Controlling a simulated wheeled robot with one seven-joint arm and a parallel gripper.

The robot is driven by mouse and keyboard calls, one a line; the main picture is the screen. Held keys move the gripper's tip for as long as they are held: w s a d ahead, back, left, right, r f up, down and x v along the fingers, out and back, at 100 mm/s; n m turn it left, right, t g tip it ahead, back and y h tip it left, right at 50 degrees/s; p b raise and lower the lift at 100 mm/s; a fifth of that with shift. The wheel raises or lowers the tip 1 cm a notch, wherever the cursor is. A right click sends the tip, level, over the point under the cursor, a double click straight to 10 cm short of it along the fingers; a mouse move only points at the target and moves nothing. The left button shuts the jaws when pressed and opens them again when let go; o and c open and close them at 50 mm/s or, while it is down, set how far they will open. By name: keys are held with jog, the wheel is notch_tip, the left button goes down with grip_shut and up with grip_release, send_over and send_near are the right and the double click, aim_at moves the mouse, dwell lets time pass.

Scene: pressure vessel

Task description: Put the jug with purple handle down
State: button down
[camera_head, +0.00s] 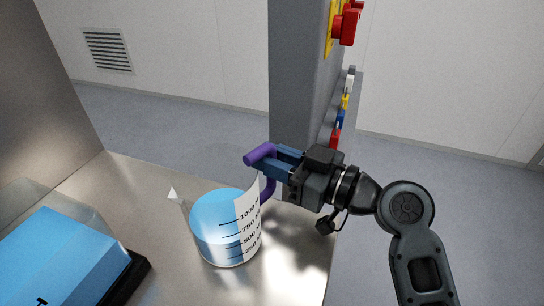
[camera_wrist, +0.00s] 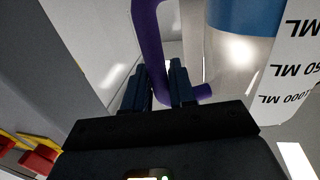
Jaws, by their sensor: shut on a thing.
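The jug (camera_head: 222,228) is clear with blue contents, black volume marks and a white label strip. It is at the right part of the steel surface (camera_head: 160,250) in the head view, and looks close to upright. I cannot tell whether its base touches the surface. Its purple handle (camera_head: 262,154) is on the side toward my arm. My gripper (camera_head: 283,160) is shut on the handle, coming from the right. In the wrist view the purple handle (camera_wrist: 150,45) passes between the two dark fingers (camera_wrist: 162,90), with the jug body (camera_wrist: 235,60) behind at the right.
A blue-topped box (camera_head: 60,255) with a black base lies to the left of the jug. A grey column (camera_head: 300,80) with red and yellow controls (camera_head: 343,25) stands behind the handle. Bare steel lies between box and jug.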

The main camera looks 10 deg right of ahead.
jog(key=shift+f, duration=0.15)
jog(key=c, duration=0.9)
grip_release()
jog(key=shift+r, duration=0.2)
jog(key=shift+s+d+f, duration=0.15)
jog(key=shift+s+d, duration=0.05)
jog(key=shift+d, duration=0.1)
jog(key=b+v, duration=0.2)
jog(key=v, duration=0.9)
jog(key=shift+s, duration=0.15)
jog(key=shift+d, duration=0.1)
